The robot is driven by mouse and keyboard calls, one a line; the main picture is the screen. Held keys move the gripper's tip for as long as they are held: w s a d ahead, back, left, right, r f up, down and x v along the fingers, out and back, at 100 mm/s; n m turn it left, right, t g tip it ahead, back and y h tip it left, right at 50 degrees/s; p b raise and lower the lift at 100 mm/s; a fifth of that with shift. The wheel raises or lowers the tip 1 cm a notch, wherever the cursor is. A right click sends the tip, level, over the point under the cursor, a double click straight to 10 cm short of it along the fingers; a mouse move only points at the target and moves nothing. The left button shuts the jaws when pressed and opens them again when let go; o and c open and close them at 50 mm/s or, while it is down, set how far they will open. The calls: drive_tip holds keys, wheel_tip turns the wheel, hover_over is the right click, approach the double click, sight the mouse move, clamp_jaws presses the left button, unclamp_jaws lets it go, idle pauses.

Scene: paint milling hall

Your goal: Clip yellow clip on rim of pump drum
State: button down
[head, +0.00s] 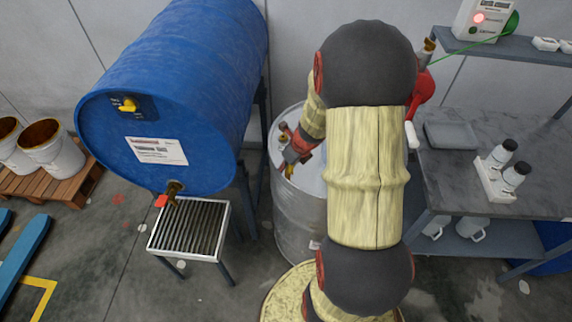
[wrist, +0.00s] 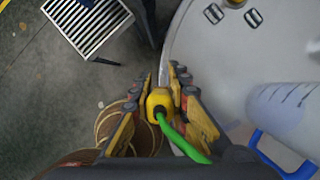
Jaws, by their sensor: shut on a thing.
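The yellow clip (wrist: 160,101) with a green cable (wrist: 184,143) is held between the two fingers of my gripper (wrist: 160,98) in the wrist view. A grey steel drum (head: 294,222) stands in the middle of the head view, partly hidden by my arm. Its pale top (wrist: 215,55) fills the right of the wrist view, and its rim (wrist: 166,60) runs up to the clip. My gripper (head: 290,170) is over the drum's left edge. I cannot tell whether the clip touches the rim. The clip is not clear in the head view.
A blue drum (head: 175,85) with a tap lies left, above a grated stand (head: 190,229). A translucent jug (wrist: 285,115) with a blue handle is near the fingers. A grey bench (head: 470,185) stands right; a box with a red light (head: 485,20) sits above it.

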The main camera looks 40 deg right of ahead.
sight(286, 174)
drive_tip(key=shift+f, duration=0.15)
idle(0.3)
drive_tip(key=shift+f+b, duration=0.45)
drive_tip(key=shift+f+b, duration=1.45)
drive_tip(key=shift+f, duration=0.65)
idle(0.4)
drive_tip(key=c, duration=1.6)
unclamp_jaws()
drive_tip(key=shift+c, duration=0.2)
drive_tip(key=shift+r, duration=0.1)
drive_tip(key=v, duration=1.1)
drive_tip(key=shift+s+r, duration=0.2)
drive_tip(key=shift+r, duration=0.15)
